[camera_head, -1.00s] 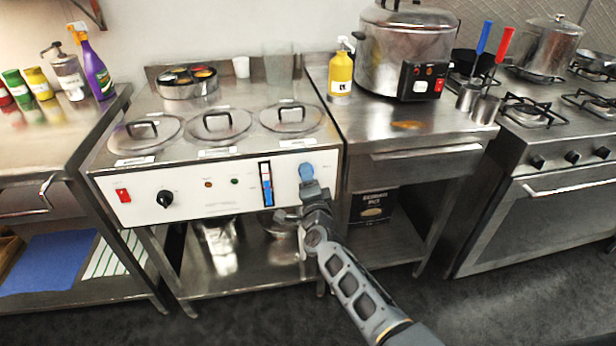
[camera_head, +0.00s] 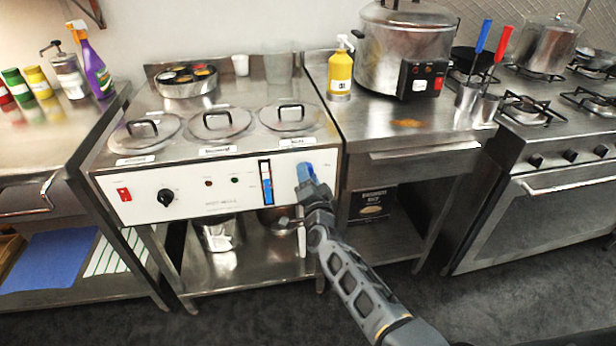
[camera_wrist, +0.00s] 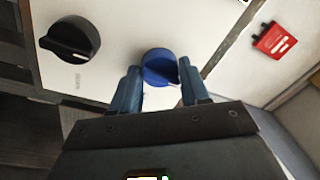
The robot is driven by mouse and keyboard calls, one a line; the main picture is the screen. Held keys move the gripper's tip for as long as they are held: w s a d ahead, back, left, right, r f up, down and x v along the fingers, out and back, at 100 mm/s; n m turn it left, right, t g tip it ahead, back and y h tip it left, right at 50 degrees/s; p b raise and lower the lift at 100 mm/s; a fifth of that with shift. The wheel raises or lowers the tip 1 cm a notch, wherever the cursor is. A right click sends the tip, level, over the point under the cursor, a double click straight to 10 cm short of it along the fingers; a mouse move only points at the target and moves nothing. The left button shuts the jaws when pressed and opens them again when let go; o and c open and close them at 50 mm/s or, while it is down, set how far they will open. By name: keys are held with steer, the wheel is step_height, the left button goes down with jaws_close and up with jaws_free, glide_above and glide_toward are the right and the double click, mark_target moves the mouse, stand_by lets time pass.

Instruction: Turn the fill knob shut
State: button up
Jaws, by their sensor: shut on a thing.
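The fill knob is a blue round knob (camera_head: 304,171) at the right end of the white front panel (camera_head: 110,205) of the steel counter unit. My gripper (camera_head: 308,181) reaches up to it from the lower right and covers part of it. In the wrist view the blue knob (camera_wrist: 158,66) sits between the two fingertips of my gripper (camera_wrist: 159,72), and they are shut on it. The upright level gauge (camera_head: 266,183) left of the knob shows a blue column in its lower part.
A black knob (camera_head: 167,198) and a red switch (camera_head: 124,194) sit farther left on the panel. Three round lids (camera_head: 290,116) cover the unit's top. A yellow bottle (camera_head: 340,73) and a large cooker (camera_head: 385,50) stand to the right. Floor in front is clear.

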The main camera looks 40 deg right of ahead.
steer(key=shift+f, duration=0.15)
steer(key=o, duration=1)
steer(key=shift+o, duration=0.2)
steer(key=p+v, duration=0.1)
steer(key=v, duration=0.6)
steer(key=shift+s+a, duration=0.25)
steer(key=shift+s, duration=0.1)
